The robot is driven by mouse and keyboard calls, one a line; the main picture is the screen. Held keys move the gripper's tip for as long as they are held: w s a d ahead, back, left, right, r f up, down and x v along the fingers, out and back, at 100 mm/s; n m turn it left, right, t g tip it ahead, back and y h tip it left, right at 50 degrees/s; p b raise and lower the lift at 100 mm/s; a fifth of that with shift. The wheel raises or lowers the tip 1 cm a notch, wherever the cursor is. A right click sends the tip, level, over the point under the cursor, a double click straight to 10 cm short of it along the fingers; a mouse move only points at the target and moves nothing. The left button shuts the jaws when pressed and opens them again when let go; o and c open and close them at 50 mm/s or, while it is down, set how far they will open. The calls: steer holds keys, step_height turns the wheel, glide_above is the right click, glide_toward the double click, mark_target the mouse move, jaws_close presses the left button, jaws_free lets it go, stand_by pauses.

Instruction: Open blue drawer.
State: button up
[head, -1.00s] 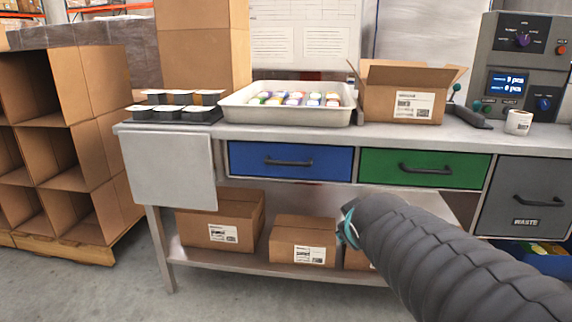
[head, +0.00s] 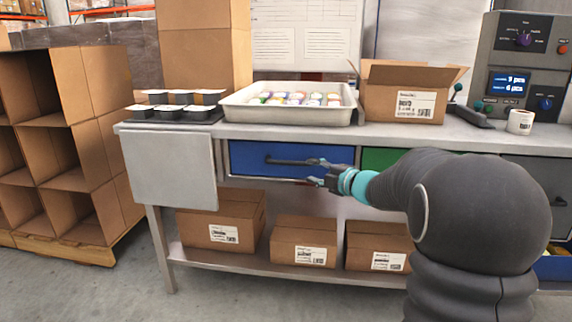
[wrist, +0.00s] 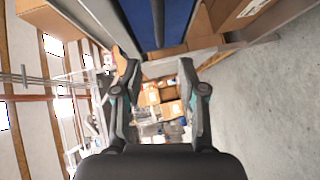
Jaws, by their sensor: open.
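The blue drawer (head: 250,153) is in the bench front, left of the green drawer (head: 375,158), and looks shut. Its dark bar handle (head: 285,161) runs across its face. My gripper (head: 313,171) is open and empty at the handle's right end, in front of the drawer. It hides the right part of the drawer, and I cannot tell if it touches the handle. In the wrist view, the blue drawer (wrist: 179,20) and the handle (wrist: 158,22) show at the top, beyond and between the spread fingers of my gripper (wrist: 168,68).
A tray (head: 285,115) of colourful tubs, black containers (head: 175,112) and an open carton (head: 400,105) stand on the bench. A grey panel (head: 170,175) hangs left of the drawer. Cartons (head: 303,242) sit on the lower shelf. The floor in front is clear.

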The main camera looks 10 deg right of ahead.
mark_target(288, 163)
steer(key=p+x, duration=0.1)
steer(key=x, duration=1.2)
steer(key=shift+r, duration=0.1)
jaws_close()
